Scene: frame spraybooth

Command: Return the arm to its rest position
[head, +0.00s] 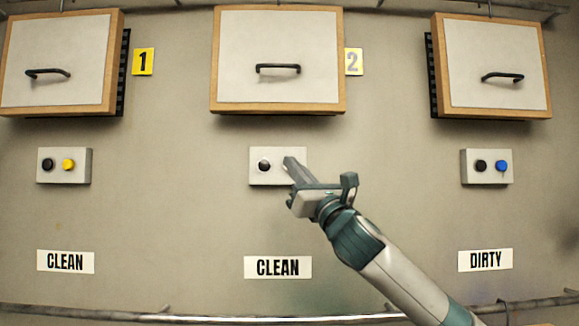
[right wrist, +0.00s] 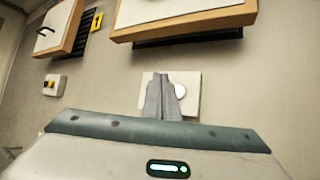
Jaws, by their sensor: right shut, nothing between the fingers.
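My right gripper (head: 289,162) is shut and empty, in front of the right part of the middle button box (head: 257,178). The box has a black button (head: 264,166) on its left; its right part is mostly behind the fingers in the head view. In the right wrist view the shut fingers (right wrist: 165,82) point at the same box (right wrist: 193,103), and a white round button (right wrist: 181,91) shows just right of the fingertips. I cannot tell whether the fingertips touch the box. My right arm (head: 405,283) reaches in from the lower right. My left gripper is not in view.
Three framed panels with black handles hang above: left (head: 55,60), middle (head: 277,55) and right (head: 493,65). Side button boxes (head: 83,176) (head: 505,178) flank the middle one. Labels read CLEAN (head: 66,262), CLEAN (head: 278,267) and DIRTY (head: 485,260). A rail (head: 200,319) runs along the bottom.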

